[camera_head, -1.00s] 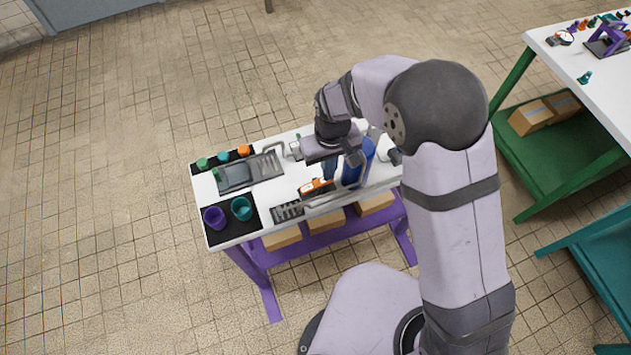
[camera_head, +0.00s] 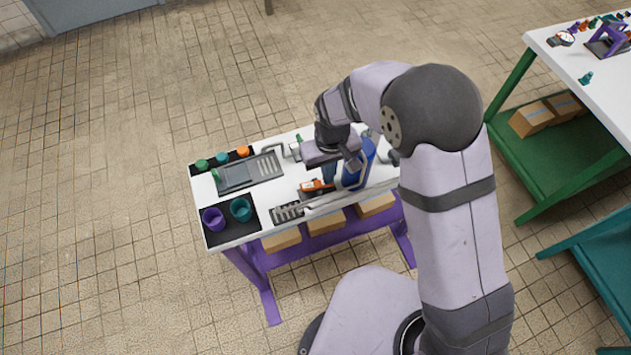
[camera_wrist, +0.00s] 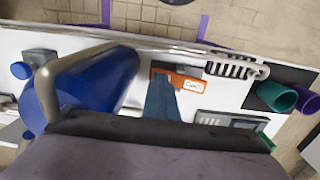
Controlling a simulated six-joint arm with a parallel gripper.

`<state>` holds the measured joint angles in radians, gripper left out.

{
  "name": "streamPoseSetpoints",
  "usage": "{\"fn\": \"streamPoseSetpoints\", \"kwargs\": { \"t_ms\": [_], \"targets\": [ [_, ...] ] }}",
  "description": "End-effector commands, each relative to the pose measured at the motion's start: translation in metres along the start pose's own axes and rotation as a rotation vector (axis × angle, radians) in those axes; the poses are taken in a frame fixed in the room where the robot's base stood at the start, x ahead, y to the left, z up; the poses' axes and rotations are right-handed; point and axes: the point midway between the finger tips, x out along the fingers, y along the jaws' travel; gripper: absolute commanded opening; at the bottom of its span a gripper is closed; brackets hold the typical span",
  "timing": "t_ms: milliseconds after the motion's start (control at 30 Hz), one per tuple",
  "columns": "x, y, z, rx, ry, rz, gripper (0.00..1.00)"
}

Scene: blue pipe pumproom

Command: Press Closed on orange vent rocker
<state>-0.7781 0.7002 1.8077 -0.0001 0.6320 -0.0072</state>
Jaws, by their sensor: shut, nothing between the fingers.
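The orange vent rocker (camera_head: 314,186) sits on the white bench near its front edge, left of the blue tank. In the wrist view the rocker (camera_wrist: 190,84) shows a white label at one end; its lettering is too small to read. My gripper (camera_head: 329,179) is shut and empty, pointing down just beside the rocker. In the wrist view the shut blue-grey fingers (camera_wrist: 162,84) overlap the rocker's end away from the label and hide part of it. I cannot tell whether the tips touch it.
The blue tank (camera_head: 353,176) with a grey pipe (camera_wrist: 75,65) stands close beside my fingers. A slotted grey rack (camera_head: 288,212), a grey tray (camera_head: 235,178), and purple (camera_head: 213,218) and teal cups (camera_head: 241,209) lie to the left. A white bar runs along the front.

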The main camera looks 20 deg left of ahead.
Motion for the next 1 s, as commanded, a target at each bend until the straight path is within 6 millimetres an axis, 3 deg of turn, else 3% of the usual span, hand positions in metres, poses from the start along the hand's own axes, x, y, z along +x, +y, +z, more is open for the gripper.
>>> {"fn": "streamPoseSetpoints", "kwargs": {
  "t_ms": [467,1000],
  "targets": [
    [-0.002,0.0,0.002,0.0,-0.004,0.0,0.0],
    [-0.046,0.0,0.001,0.0,-0.001,0.0,0.0]
  ]
}}
